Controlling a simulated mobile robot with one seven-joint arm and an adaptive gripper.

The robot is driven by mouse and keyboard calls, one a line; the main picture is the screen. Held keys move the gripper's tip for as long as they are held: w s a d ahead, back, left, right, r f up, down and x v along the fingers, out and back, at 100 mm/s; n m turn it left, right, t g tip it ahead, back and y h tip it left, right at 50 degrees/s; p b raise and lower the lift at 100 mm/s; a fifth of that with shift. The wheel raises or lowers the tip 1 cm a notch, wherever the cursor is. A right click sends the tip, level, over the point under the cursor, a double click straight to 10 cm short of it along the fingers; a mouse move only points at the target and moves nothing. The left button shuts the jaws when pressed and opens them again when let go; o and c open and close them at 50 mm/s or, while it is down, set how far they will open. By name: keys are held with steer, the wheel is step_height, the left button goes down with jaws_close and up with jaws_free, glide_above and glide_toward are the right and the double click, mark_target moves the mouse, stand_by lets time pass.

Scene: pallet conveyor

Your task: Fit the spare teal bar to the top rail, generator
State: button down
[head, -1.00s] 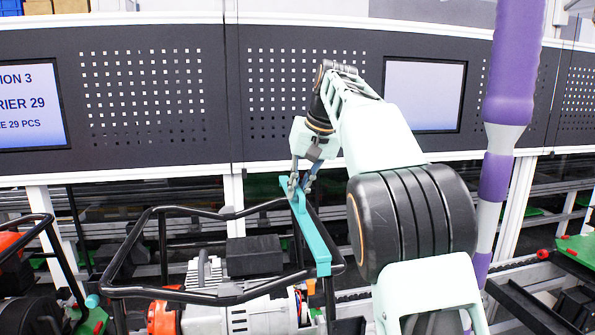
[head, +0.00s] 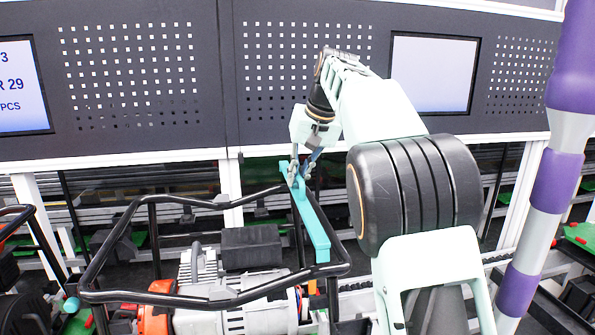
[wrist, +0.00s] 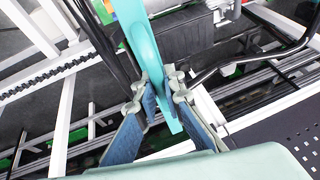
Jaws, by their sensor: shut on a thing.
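The teal bar (head: 314,227) is long and flat. My gripper (head: 301,170) is shut on it near its far end. In the wrist view the bar (wrist: 143,47) runs up from between the fingers of my gripper (wrist: 161,98). The generator (head: 235,285) has a black tubular frame, and its top rail (head: 195,206) loops around a grey and orange engine. In the head view the bar lies along the frame's right side, its near end over the right part of the rail. I cannot tell whether bar and rail touch.
A dark perforated panel (head: 300,100) with screens stands behind. A purple and grey post (head: 550,185) rises at the right. Another black frame (head: 25,225) is at the left edge. Conveyor rails (wrist: 60,75) run below.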

mark_target(298, 196)
steer(key=shift+f+b, duration=2.3)
steer(key=shift+f, duration=0.25)
steer(key=c, duration=2)
jaws_free()
steer(key=shift+o, duration=0.2)
steer(key=shift+f, duration=0.1)
steer(key=v, duration=1.2)
